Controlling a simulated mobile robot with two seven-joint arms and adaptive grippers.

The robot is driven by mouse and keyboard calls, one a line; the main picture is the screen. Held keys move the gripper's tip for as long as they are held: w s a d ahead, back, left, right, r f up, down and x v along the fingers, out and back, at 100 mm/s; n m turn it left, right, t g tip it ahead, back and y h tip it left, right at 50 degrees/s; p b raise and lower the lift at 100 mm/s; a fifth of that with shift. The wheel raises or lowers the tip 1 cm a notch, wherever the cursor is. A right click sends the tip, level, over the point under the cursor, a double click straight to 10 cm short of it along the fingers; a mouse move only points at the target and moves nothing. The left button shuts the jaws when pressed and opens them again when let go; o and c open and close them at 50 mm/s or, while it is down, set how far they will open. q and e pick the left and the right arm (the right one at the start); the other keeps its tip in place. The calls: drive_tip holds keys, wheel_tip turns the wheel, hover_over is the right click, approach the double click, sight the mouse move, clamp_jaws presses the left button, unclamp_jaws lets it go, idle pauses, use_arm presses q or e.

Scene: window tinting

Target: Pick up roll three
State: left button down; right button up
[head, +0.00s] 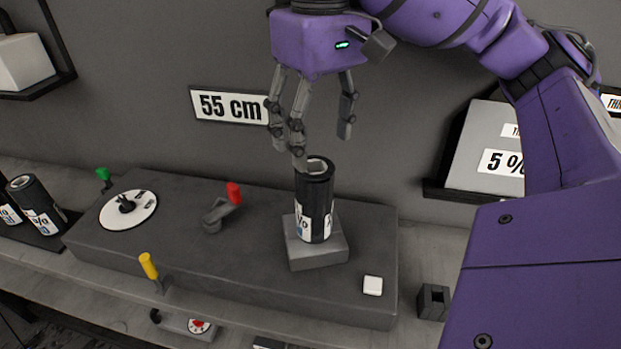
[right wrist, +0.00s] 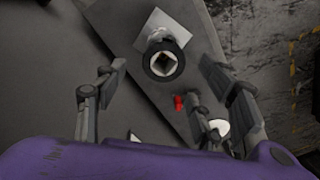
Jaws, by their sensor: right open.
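A black roll (head: 315,200) with a white label stands upright on a small grey block on top of the grey machine (head: 180,245); its number cannot be read. My right gripper (head: 318,140) is open and hangs just above the roll, with fingertips close to its top rim. In the right wrist view the roll's round end with a square hole (right wrist: 163,63) shows between and beyond the two spread finger sides (right wrist: 158,85). Other black rolls (head: 36,203) stand or lean at the far left, their labels partly cut off. My left gripper is not in view.
The machine carries a white dial (head: 128,210), a red-tipped lever (head: 234,193), a green knob (head: 103,174), a yellow lever (head: 149,266) and a white button (head: 373,286). A "55 cm" sign (head: 231,107) is on the wall behind. A "5 %" box (head: 470,150) sits at the right.

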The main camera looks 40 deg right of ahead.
sight(317, 175)
drive_tip(key=shift+w+d+f, duration=0.15)
drive_tip(key=shift+w+f, duration=0.05)
drive_tip(key=shift+s+f, duration=0.1)
drive_tip(key=shift+f, duration=0.3)
drive_tip(key=shift+s+a+f, duration=0.15)
drive_tip(key=shift+s+f, duration=0.05)
drive_tip(key=shift+f, duration=0.2)
drive_tip(key=shift+s+a+f, duration=0.1)
drive_tip(key=shift+s+f, duration=0.05)
drive_tip(key=shift+f, duration=0.25)
wheel_tip(317, 175, down, 4)
drive_tip(key=shift+w+r, duration=0.15)
drive_tip(key=shift+f, duration=0.5)
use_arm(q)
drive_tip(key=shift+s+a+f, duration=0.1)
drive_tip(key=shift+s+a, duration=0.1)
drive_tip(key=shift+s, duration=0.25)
use_arm(e)
clamp_jaws()
